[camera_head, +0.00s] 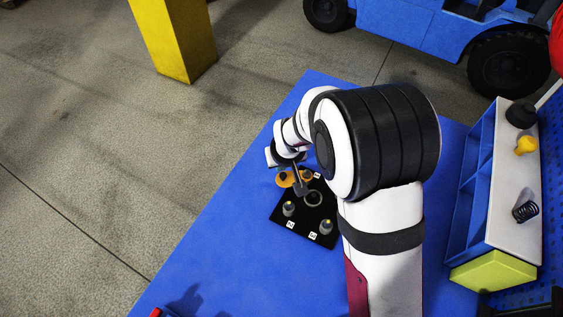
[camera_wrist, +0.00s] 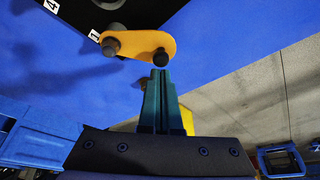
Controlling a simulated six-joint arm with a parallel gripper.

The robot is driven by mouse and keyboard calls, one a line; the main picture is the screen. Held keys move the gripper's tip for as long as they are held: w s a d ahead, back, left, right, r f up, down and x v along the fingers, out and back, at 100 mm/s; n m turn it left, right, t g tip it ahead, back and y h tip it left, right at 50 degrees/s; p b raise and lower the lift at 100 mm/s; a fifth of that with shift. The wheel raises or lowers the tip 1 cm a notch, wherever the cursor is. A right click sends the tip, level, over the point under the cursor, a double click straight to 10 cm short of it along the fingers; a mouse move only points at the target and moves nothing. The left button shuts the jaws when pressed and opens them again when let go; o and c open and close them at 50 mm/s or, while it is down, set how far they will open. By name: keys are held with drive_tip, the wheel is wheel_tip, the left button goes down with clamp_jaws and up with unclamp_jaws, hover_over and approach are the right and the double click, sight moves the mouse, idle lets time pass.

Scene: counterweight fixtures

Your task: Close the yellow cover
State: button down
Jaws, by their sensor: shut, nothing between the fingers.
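The yellow cover (camera_wrist: 138,44) is a flat, rounded orange-yellow plate in the wrist view. In the head view the cover (camera_head: 284,181) shows at the board's far left, partly hidden by my wrist.
The black board (camera_head: 306,218) carries several grey fixtures and white number labels. Blue table (camera_head: 215,225) is clear to the left of the board. A blue-and-white shelf (camera_head: 505,195) with a black weight, a yellow weight and a spring stands at the right.

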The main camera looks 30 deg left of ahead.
drive_tip(key=shift+s+d+n, duration=0.2)
drive_tip(key=shift+s+n, duration=0.15)
drive_tip(key=shift+n, duration=0.35)
drive_tip(key=n, duration=0.1)
drive_tip(key=s+d+n+g+y, duration=0.1)
drive_tip(key=n, duration=0.1)
drive_tip(key=shift+s+d, duration=0.15)
drive_tip(key=d+n+g, duration=0.1)
drive_tip(key=n, duration=0.1)
drive_tip(key=s+d+n, duration=0.1)
drive_tip(key=n, duration=0.1)
drive_tip(key=shift+d+n+g, duration=0.1)
drive_tip(key=shift+n+g, duration=0.2)
drive_tip(key=shift+g, duration=0.1)
drive_tip(key=d+n, duration=0.1)
drive_tip(key=n, duration=0.1)
drive_tip(key=d+n+g, duration=0.1)
drive_tip(key=shift+s+n, duration=0.15)
drive_tip(key=shift+n, duration=0.25)
drive_tip(key=d+n, duration=0.1)
drive_tip(key=d+n+g, duration=0.1)
drive_tip(key=n, duration=0.1)
drive_tip(key=shift+w+d, duration=0.4)
drive_tip(key=shift+d, duration=0.05)
drive_tip(key=shift+w+d, duration=0.1)
drive_tip(key=shift+d, duration=0.1)
